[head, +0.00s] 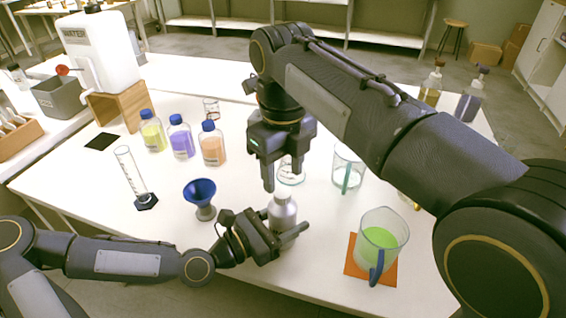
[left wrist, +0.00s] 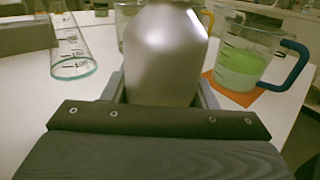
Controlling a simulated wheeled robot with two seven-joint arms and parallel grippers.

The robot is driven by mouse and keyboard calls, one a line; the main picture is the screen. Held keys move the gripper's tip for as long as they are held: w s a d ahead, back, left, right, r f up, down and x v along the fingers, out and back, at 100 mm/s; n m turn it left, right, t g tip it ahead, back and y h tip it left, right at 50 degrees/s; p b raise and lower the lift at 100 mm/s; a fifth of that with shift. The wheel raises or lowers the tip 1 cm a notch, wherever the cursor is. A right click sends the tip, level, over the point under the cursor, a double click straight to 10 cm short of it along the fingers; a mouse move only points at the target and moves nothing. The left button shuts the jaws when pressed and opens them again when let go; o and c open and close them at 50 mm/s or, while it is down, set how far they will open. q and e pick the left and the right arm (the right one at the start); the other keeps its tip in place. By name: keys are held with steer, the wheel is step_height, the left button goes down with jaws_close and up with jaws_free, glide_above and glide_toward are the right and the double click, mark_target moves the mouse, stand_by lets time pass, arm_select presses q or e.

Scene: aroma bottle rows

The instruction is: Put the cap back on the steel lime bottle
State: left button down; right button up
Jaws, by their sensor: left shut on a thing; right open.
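The steel bottle (head: 283,214) stands upright near the table's front edge; its silver body fills the middle of the left wrist view (left wrist: 165,55). My left gripper (head: 283,236) is shut around the bottle's body from the left. My right gripper (head: 282,182) points down just above the bottle's top, with its fingers apart. I see no cap between those fingers. The bottle's top is small in the head view and cut off in the left wrist view, so I cannot tell whether a cap sits on it.
A blue funnel (head: 200,195) and a glass cylinder (head: 132,172) stand left of the bottle. A pitcher of green liquid (head: 380,245) stands on an orange mat (head: 356,270) to the right. A beaker (head: 347,168) is behind. Several blue-capped bottles (head: 181,140) stand farther back.

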mark_target(282, 193)
steer(key=n, duration=0.6)
steer(key=shift+r, duration=0.15)
steer(key=n, duration=0.5)
steer(key=shift+r, duration=0.15)
steer(key=n, duration=0.2)
steer(key=shift+n, duration=0.4)
steer(key=n, duration=0.4)
steer(key=shift+a+r+n, duration=0.1)
steer(key=shift+r+n, duration=0.1)
steer(key=shift+n, duration=0.2)
steer(key=n, duration=0.2)
steer(key=shift+n, duration=0.4)
steer(key=n, duration=0.7)
steer(key=shift+w+r, duration=0.1)
steer(key=shift+r, duration=0.2)
steer(key=n, duration=0.5)
steer(key=shift+r, duration=0.2)
steer(key=n, duration=0.5)
steer(key=shift+r, duration=0.15)
steer(key=n, duration=0.5)
steer(key=shift+r, duration=0.2)
steer(key=n, duration=0.7)
steer(key=shift+r, duration=0.25)
steer(key=shift+f, duration=0.1)
steer(key=shift+f, duration=3.95)
